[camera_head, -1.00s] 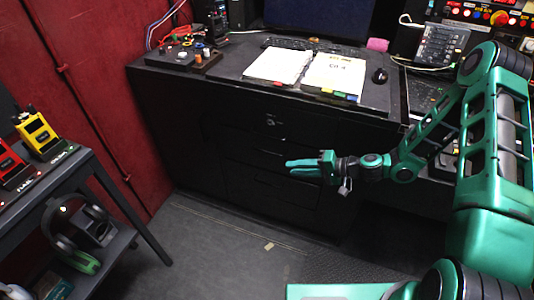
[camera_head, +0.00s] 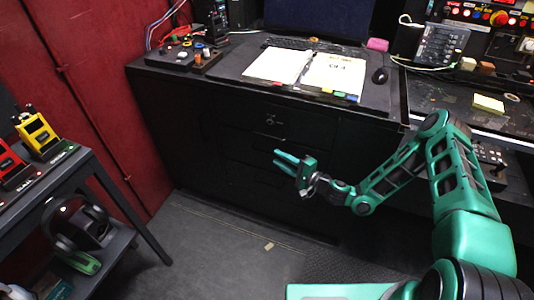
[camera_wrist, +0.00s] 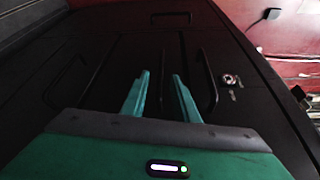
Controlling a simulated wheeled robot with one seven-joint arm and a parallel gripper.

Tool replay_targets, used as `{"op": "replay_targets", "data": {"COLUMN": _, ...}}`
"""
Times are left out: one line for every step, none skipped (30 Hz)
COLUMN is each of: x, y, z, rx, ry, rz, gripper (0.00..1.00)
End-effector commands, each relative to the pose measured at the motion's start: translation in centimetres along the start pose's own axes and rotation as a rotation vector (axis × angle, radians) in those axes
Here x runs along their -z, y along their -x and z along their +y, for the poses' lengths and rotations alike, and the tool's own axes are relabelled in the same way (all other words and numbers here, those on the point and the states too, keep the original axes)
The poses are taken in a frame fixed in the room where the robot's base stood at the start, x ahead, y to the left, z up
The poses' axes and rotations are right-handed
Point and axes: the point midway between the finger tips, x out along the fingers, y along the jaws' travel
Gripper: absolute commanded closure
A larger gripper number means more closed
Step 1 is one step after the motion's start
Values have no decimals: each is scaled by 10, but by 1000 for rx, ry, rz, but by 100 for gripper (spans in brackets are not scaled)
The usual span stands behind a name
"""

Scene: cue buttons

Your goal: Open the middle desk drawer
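The dark desk (camera_head: 180,110) has a stack of black drawers under its top. The top drawer (camera_head: 245,128) carries a small lock, which also shows in the wrist view (camera_wrist: 231,80), beside the top drawer's bar handle (camera_wrist: 208,80). My gripper (camera_head: 277,158) is in front of the drawer fronts, fingers apart and empty. The drawers look shut.
Papers (camera_head: 330,72), a mouse (camera_head: 379,76) and a small board with knobs (camera_head: 190,55) lie on the desk top. A dark cart (camera_head: 95,175) with radios and headphones stands at the left.

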Motion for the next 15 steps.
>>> {"op": "replay_targets", "data": {"x": -1, "y": -10, "z": -1, "rx": 2, "ry": 3, "rz": -2, "gripper": 73}}
{"op": "replay_targets", "data": {"x": -1, "y": -16, "z": -1, "rx": 1, "ry": 4, "rz": -3, "gripper": 73}}
{"op": "replay_targets", "data": {"x": -1, "y": -23, "z": 0, "rx": 1, "ry": 4, "rz": -3, "gripper": 73}}
{"op": "replay_targets", "data": {"x": -1, "y": -28, "z": 0, "rx": 1, "ry": 4, "rz": -2, "gripper": 73}}
{"op": "replay_targets", "data": {"x": 0, "y": -33, "z": -1, "rx": 1, "ry": 3, "rz": -2, "gripper": 73}}
{"op": "replay_targets", "data": {"x": -1, "y": -39, "z": -1, "rx": 1, "ry": 3, "rz": -2, "gripper": 73}}
{"op": "replay_targets", "data": {"x": -1, "y": -43, "z": -1, "rx": 2, "ry": 3, "rz": -2, "gripper": 73}}
{"op": "replay_targets", "data": {"x": -1, "y": -47, "z": -1, "rx": 2, "ry": 2, "rz": -2, "gripper": 73}}
{"op": "replay_targets", "data": {"x": -1, "y": -52, "z": -1, "rx": 1, "ry": 3, "rz": -2, "gripper": 73}}
{"op": "replay_targets", "data": {"x": -1, "y": -55, "z": 0, "rx": 0, "ry": 3, "rz": -2, "gripper": 73}}
{"op": "replay_targets", "data": {"x": -1, "y": -58, "z": 0, "rx": 0, "ry": 2, "rz": -2, "gripper": 73}}
{"op": "replay_targets", "data": {"x": 0, "y": -60, "z": 0, "rx": 0, "ry": 2, "rz": -1, "gripper": 73}}
{"op": "replay_targets", "data": {"x": 0, "y": -62, "z": 0, "rx": 0, "ry": 2, "rz": -1, "gripper": 73}}
{"op": "replay_targets", "data": {"x": 0, "y": -64, "z": 0, "rx": 0, "ry": 2, "rz": -1, "gripper": 73}}
{"op": "replay_targets", "data": {"x": 0, "y": -65, "z": 0, "rx": 0, "ry": 1, "rz": 0, "gripper": 73}}
